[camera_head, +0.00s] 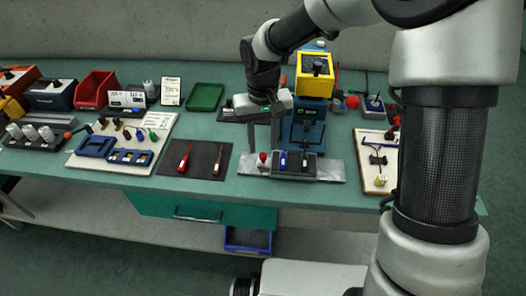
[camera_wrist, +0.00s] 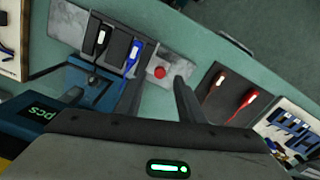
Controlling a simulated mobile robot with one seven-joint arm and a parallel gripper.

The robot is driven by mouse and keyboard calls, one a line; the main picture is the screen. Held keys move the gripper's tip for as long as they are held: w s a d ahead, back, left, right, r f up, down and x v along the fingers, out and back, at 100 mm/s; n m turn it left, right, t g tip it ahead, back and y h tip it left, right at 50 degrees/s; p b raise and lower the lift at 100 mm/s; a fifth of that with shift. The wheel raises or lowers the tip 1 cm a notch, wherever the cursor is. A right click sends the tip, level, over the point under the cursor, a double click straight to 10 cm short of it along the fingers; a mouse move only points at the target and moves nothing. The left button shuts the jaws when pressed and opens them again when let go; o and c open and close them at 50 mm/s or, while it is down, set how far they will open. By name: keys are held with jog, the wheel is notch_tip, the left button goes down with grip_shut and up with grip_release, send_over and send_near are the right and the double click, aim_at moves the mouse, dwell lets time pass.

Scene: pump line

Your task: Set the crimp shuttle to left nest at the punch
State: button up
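The punch is a blue press with a yellow head (camera_head: 315,82); its blue base shows at left in the wrist view (camera_wrist: 88,85). In front of it the dark crimp shuttle (camera_head: 293,175) sits on a metal plate (camera_head: 331,169). It carries a blue-handled piece (camera_head: 283,160) at left and a black one (camera_head: 304,162) at right. A red knob (camera_head: 263,157) stands at the shuttle's left end. My gripper (camera_head: 263,147) is open above the knob. In the wrist view the knob (camera_wrist: 159,72) shows between the two spread fingers, with no visible contact.
A white board (camera_head: 130,135) with blue holders is further left. A board with a cable (camera_head: 375,165) lies close at right. A green tray (camera_head: 205,97) stands behind.

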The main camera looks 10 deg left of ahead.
aim_at(263, 154)
jog(key=shift+f, duration=1.7)
grip_shut()
